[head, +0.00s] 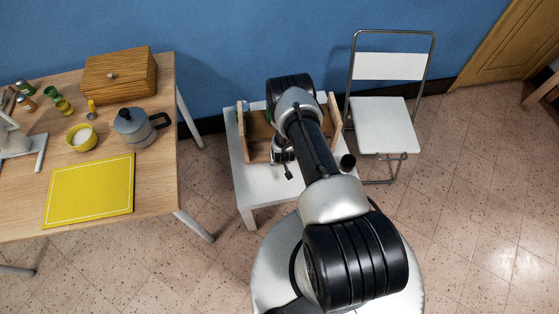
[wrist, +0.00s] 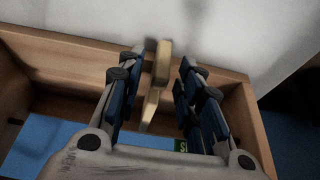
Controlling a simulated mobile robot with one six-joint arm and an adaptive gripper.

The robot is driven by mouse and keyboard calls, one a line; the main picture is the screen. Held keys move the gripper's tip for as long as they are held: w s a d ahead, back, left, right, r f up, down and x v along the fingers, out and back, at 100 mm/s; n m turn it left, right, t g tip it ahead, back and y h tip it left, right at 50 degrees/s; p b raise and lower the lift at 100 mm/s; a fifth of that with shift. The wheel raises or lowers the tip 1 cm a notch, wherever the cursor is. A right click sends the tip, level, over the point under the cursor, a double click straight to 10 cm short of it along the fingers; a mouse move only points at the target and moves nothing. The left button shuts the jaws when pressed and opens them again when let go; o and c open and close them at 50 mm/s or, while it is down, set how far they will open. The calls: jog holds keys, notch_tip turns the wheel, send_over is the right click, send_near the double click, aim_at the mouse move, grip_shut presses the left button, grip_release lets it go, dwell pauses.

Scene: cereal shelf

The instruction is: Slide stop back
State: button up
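The wooden shelf (head: 246,133) stands on a small white table in the head view, partly hidden behind my arm. Its wooden boards (wrist: 60,60) frame the wrist view. A narrow yellowish wooden piece (wrist: 153,98), possibly the stop, shows between the two fingers of my gripper (wrist: 162,62). The fingers are apart, with a visible gap on each side of the piece. I cannot tell how far it lies beyond the fingertips. A small green label (wrist: 181,145) shows beside the right finger. In the head view my gripper is mostly hidden by the arm.
The white table (head: 245,185) has a bare front left part. A white folding chair (head: 385,125) stands close on the right.

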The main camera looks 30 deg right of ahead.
jog(key=shift+f, duration=0.1)
jog(key=shift+c, duration=0.3)
grip_shut()
dwell(0.5)
